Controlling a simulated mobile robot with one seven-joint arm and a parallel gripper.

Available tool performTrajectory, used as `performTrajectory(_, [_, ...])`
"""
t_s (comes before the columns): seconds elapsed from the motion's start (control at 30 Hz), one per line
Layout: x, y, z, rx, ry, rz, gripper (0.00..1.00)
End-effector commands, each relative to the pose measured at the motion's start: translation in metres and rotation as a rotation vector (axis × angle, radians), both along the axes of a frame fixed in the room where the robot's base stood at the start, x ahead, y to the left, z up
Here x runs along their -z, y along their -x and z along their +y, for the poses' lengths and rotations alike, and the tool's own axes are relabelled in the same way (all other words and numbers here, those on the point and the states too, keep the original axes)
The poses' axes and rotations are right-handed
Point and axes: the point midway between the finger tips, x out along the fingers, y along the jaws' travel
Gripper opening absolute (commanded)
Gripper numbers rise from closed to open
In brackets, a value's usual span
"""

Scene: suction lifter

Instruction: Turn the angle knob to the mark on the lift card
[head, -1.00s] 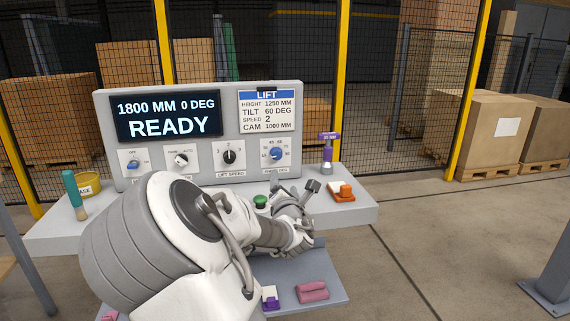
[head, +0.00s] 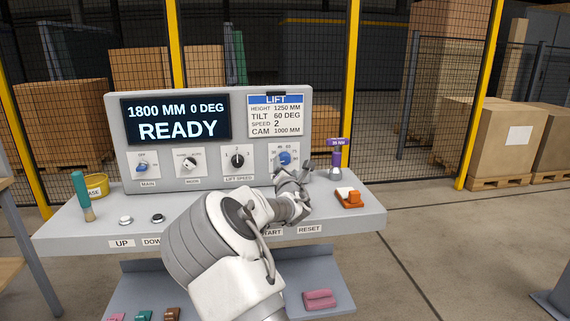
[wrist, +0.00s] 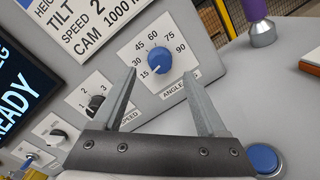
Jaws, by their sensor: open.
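The blue angle knob (head: 285,158) is on the right of the control panel, and shows clearly in the wrist view (wrist: 158,62). Its white pointer mark faces lower left, near the 15 end of a scale running to 90. The lift card (head: 275,116), upper right on the panel, reads TILT 60 DEG; part of it shows in the wrist view (wrist: 88,22). My gripper (wrist: 158,76) is open, its fingertips left and right of the knob in the picture. Whether they reach around it I cannot tell. In the head view my gripper (head: 289,172) is just before the knob.
The display (head: 177,119) reads 1800 MM 0 DEG, READY. The lift speed knob (head: 237,160) is left of the angle knob. A blue button (wrist: 264,160) is below my right finger.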

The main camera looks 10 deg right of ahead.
Motion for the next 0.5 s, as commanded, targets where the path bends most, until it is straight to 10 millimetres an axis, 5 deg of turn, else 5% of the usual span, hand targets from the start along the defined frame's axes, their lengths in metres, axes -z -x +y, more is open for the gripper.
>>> performTrajectory(0.5, [0.0, -0.049, -0.004, -0.001, 0.0, -0.001, 0.75])
